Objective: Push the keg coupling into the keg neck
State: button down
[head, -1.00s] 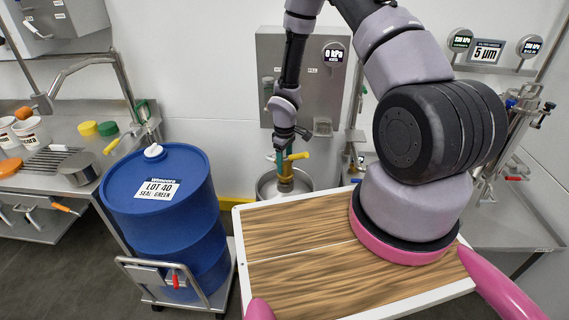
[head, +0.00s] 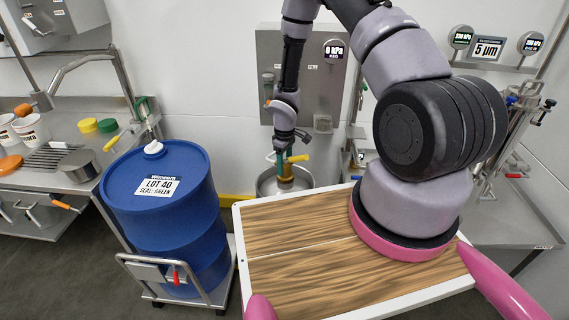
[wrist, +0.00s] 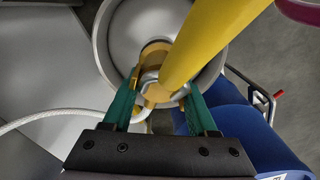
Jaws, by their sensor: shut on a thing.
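The keg coupling (head: 286,183) is a brass-coloured fitting with a yellow handle (head: 299,158). It stands upright over the middle of the steel keg (head: 306,183) below the wall panel. In the wrist view the coupling (wrist: 158,92) sits between the green fingers, its yellow handle (wrist: 205,42) reaching up and right across the picture. My gripper (head: 284,160) is shut on the coupling, and its fingers also show in the wrist view (wrist: 160,100). The keg's round rim (wrist: 103,45) surrounds the coupling there. The keg neck is hidden under the coupling, so I cannot tell how deep it sits.
A white hose (wrist: 60,115) runs left from the coupling. A blue drum (head: 160,205) on a cart stands left of the keg. My wood-topped deck is in front. A steel panel (head: 300,75) with a gauge reading 0 kPa is behind the keg.

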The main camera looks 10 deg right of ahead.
jog(key=shift+f, duration=0.5)
jog(key=shift+c, duration=0.5)
grip_release()
jog(key=shift+r, duration=3.55)
